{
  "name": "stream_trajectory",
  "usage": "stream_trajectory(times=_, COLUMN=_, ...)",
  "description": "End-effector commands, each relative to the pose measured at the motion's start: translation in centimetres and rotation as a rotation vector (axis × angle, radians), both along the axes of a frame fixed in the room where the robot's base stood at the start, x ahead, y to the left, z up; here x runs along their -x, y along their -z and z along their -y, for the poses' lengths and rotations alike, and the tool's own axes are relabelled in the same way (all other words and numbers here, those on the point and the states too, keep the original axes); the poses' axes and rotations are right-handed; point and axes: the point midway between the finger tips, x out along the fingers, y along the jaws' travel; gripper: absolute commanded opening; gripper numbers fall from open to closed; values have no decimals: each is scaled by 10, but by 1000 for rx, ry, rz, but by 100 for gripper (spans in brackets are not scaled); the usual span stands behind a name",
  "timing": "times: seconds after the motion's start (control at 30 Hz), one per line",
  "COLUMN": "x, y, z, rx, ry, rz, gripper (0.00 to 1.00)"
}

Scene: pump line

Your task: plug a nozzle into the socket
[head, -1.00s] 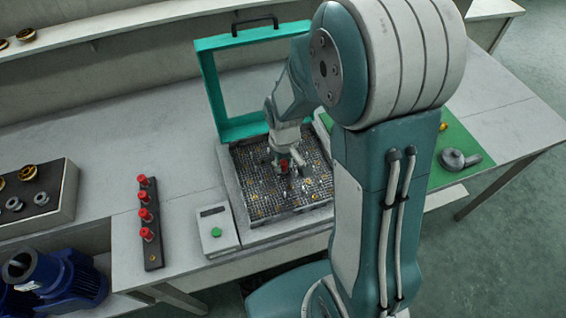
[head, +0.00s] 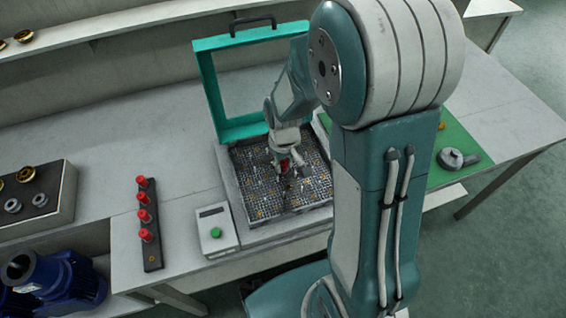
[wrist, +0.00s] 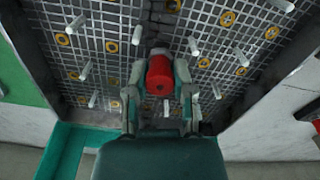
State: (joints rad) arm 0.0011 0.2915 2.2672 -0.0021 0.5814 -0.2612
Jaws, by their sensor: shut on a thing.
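My gripper (head: 284,160) is over the grid bed of the open test box (head: 235,205) in the head view. It is shut on a red nozzle (wrist: 160,76), which sits between the two fingers in the wrist view. The nozzle also shows as a small red spot in the head view (head: 284,164). The bed (wrist: 110,25) has several white pegs and brass-ringed sockets (wrist: 111,46). The nozzle's tip is over or at a dark strip in the grid; I cannot tell whether it is in a socket.
A dark rack (head: 151,240) with several red nozzles (head: 144,216) stands left of a control box with a green button (head: 216,232). The teal lid (head: 208,90) stands open behind the bed. A green mat (head: 450,130) with a grey pump part (head: 452,158) is at the right.

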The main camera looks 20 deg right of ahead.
Motion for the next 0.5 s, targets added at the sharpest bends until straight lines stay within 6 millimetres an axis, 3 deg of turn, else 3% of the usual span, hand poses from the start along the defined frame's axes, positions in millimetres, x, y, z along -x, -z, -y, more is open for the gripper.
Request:
stream_trajectory(times=0.4, x=0, y=5, z=0, rx=0, ry=0, rz=0, gripper=0)
stream_trajectory(times=0.43, x=0, y=5, z=0, rx=0, ry=0, rz=0, gripper=40)
stream_trajectory(times=0.5, x=0, y=5, z=0, rx=0, ry=0, rz=0, gripper=71)
